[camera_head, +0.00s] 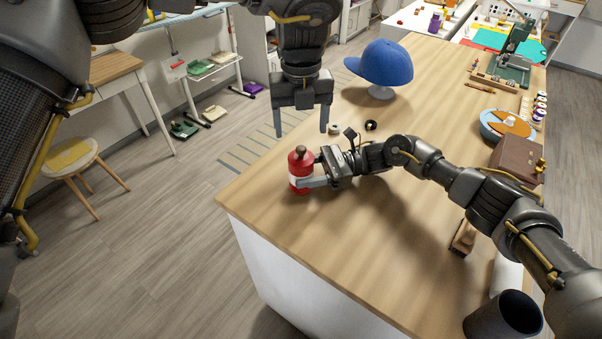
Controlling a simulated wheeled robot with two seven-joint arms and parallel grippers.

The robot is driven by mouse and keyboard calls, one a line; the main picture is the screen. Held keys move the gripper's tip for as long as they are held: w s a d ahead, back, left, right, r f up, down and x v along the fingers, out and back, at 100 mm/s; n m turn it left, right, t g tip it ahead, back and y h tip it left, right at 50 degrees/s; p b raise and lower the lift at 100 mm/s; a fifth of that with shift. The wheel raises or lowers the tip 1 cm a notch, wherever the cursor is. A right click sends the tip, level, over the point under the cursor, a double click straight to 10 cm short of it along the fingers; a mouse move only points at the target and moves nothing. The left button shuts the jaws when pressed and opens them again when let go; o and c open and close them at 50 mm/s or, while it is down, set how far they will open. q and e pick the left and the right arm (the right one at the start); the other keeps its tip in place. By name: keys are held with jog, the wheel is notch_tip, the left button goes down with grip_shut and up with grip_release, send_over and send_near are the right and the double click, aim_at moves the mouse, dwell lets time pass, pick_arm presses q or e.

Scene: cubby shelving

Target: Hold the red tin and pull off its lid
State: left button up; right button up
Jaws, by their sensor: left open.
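The red tin (299,175) stands upright near the left edge of the wooden counter, with a pale label band. Its lid (301,151) is on top and has a dark brownish knob. My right gripper (304,182) reaches in from the right at the tin's side and is shut on its body; one finger crosses the front, and the far finger is mostly hidden. My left gripper (302,129) points down, open and empty, above and apart from the lid.
The wooden counter (340,255) has free room in front of the tin. A blue cap (382,63) on a stand is behind. A small dark ring (371,125) lies nearby. A brown box (517,158), a brush (463,238) and a dark cup (503,318) are at the right.

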aim_at(301, 148)
jog(key=c, duration=0.7)
pick_arm(q)
jog(key=shift+o, duration=0.5)
jog(key=shift+w+r+m, duration=0.15)
jog(key=shift+r+m, duration=0.05)
jog(key=shift+r, duration=0.35)
jog(key=shift+w+r+m, duration=0.15)
jog(key=shift+r+m, duration=0.05)
jog(key=shift+r, duration=0.35)
pick_arm(e)
jog(key=shift+f, duration=0.1)
pick_arm(q)
jog(key=r+m, duration=0.1)
jog(key=m, duration=0.5)
jog(key=r+m, duration=0.1)
jog(key=m, duration=0.5)
jog(key=r+m, duration=0.1)
jog(key=m, duration=0.5)
jog(key=shift+s, duration=0.3)
jog(key=shift+f, duration=0.1)
notch_tip(301, 148, down, 12)
